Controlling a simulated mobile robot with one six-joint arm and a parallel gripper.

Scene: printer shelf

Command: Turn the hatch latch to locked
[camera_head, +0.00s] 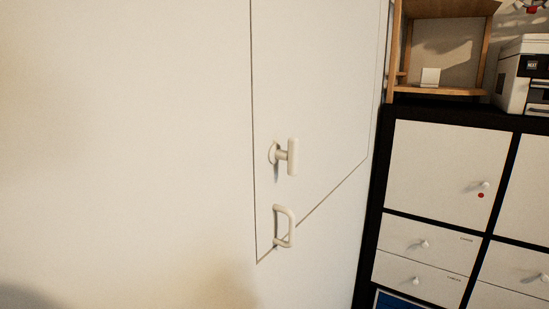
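The hatch (320,80) is a flat white panel set in a white wall, outlined by thin dark seams, and it looks closed. Its latch (291,156) is a cream T-shaped knob on a round base near the hatch's left edge. The latch's bar stands upright. Below it is a cream D-shaped pull handle (290,227) near the hatch's lower left corner. My gripper is not in view.
A dark-framed shelf unit (380,200) with white doors and drawers stands to the right. On top are a wooden open box (456,91) and a white printer (525,75). The wall left of the hatch is bare.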

